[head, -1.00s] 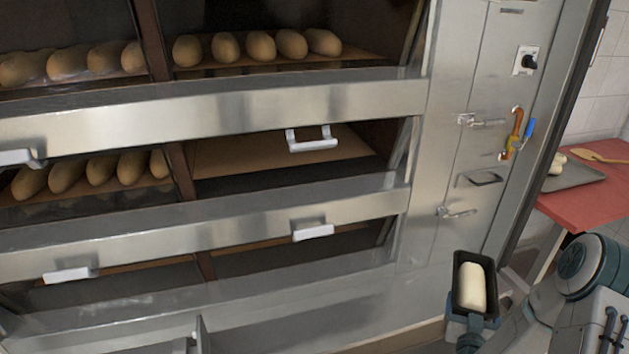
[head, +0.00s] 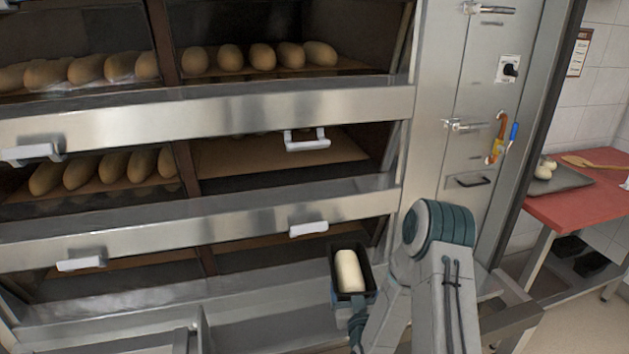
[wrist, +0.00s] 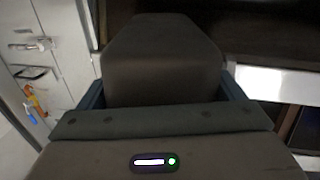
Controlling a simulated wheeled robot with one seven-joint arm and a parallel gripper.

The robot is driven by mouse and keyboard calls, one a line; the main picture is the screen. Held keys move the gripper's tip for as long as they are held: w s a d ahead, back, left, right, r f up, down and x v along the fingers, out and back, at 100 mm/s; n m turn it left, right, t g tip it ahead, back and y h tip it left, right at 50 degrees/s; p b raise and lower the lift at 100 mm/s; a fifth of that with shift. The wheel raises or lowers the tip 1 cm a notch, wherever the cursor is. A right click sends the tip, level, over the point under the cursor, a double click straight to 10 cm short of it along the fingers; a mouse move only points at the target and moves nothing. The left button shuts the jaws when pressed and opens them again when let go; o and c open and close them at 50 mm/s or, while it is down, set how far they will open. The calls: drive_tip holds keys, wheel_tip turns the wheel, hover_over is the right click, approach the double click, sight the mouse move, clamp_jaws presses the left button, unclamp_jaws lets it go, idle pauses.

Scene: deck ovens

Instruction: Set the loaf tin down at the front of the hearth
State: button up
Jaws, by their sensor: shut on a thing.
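A dark loaf tin (head: 335,262) with a pale piece of dough (head: 349,271) in it is held by my gripper (head: 357,318) at its near end. The tin is in front of the lower deck, below the handle at right. In the wrist view the dark tin (wrist: 160,60) fills the middle, between the blue fingers of my gripper (wrist: 165,95). The hearth (head: 270,160) in the right middle opening is a brown, bare surface behind a steel front. The tin is outside the oven, lower than this hearth and apart from it.
Several loaves (head: 105,172) lie in the left middle opening, and more loaves (head: 262,56) in the upper right one. Handles (head: 308,229) stick out from the steel fronts. A red table (head: 580,200) with a tray (head: 556,180) stands at the right.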

drive_tip(key=f+b, duration=0.4)
drive_tip(key=f, duration=0.1)
drive_tip(key=shift+a, duration=0.35)
